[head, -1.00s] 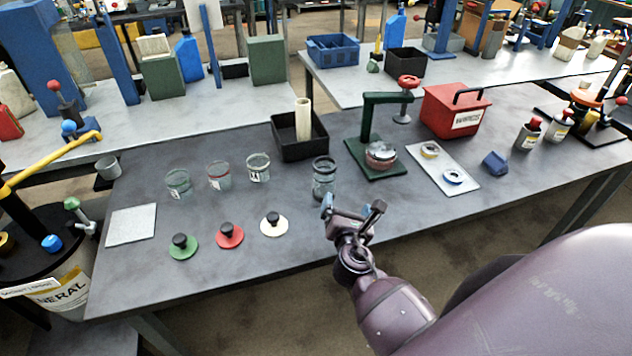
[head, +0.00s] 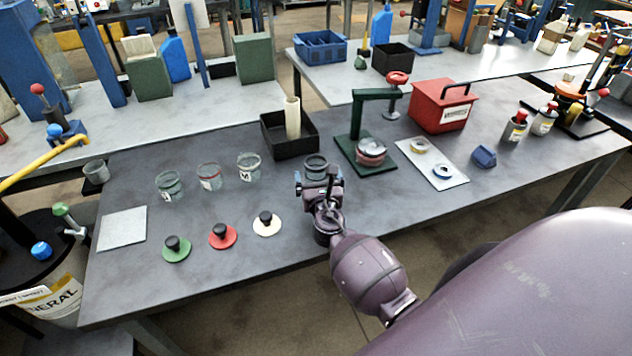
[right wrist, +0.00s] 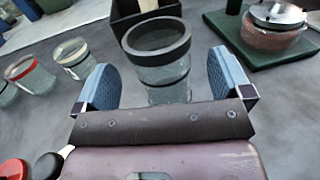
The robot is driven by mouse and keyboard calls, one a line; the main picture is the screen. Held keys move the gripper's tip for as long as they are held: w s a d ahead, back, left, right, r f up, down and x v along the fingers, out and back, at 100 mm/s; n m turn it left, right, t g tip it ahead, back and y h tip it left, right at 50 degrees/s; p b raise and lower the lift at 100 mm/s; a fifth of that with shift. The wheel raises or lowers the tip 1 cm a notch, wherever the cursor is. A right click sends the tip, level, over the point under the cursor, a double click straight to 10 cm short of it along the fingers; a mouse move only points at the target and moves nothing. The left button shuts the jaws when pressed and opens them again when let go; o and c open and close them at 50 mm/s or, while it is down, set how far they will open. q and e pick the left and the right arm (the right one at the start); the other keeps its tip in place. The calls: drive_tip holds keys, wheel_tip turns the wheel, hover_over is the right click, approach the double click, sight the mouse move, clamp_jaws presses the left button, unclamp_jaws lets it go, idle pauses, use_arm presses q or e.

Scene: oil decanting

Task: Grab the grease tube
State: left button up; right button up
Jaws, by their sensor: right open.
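No thing is clearly readable as a grease tube; a cream upright cylinder (head: 292,117) stands in a black open box (head: 272,137) at the back of the dark table. My right gripper (head: 318,182) is open, with a clear glass jar with a dark rim (head: 316,164) between its fingers. In the right wrist view, the blue finger pads stand on either side of this jar (right wrist: 160,68), with gaps visible. The box and the lower part of the cylinder (right wrist: 148,5) show just behind the jar. My left gripper is not in view.
Several jars, including a red-rimmed one (head: 208,177), stand left of the gripper. Green, red and white knobbed lids (head: 266,224) lie in front. A green press (head: 362,150), red box (head: 443,105), grey tray (head: 432,165) and blue block (head: 484,156) are on the right.

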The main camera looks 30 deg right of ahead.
drive_tip(key=shift+x, duration=1.7)
drive_tip(key=shift+s, duration=0.1)
